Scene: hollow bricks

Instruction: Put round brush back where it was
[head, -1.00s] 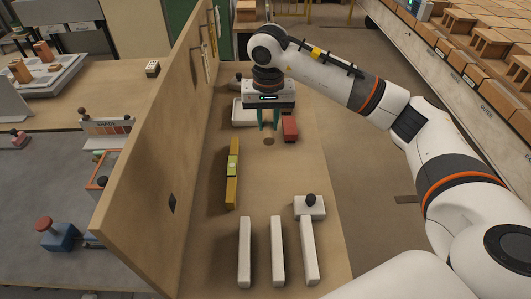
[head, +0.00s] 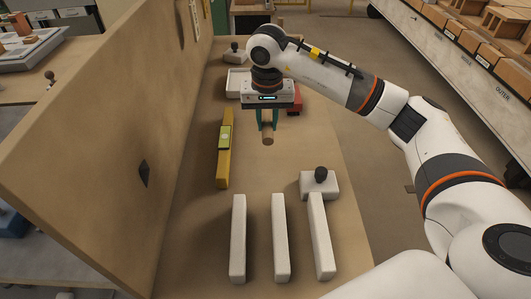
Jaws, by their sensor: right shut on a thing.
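My right gripper (head: 267,124) is shut on a short brown cylinder (head: 267,138), which looks like the round brush. The cylinder hangs down between the two green fingers over the bench, and its lower end faces me. I cannot tell whether it touches the bench top (head: 262,175). Its upper part is hidden by the fingers and the gripper body. My left gripper is not in view.
A yellow level (head: 223,165) lies left of the gripper. A red block (head: 294,113) and a white tray (head: 237,85) are behind. Three white bars (head: 279,240) and a knobbed white block (head: 318,188) lie nearer. A tall panel (head: 110,140) bounds the left.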

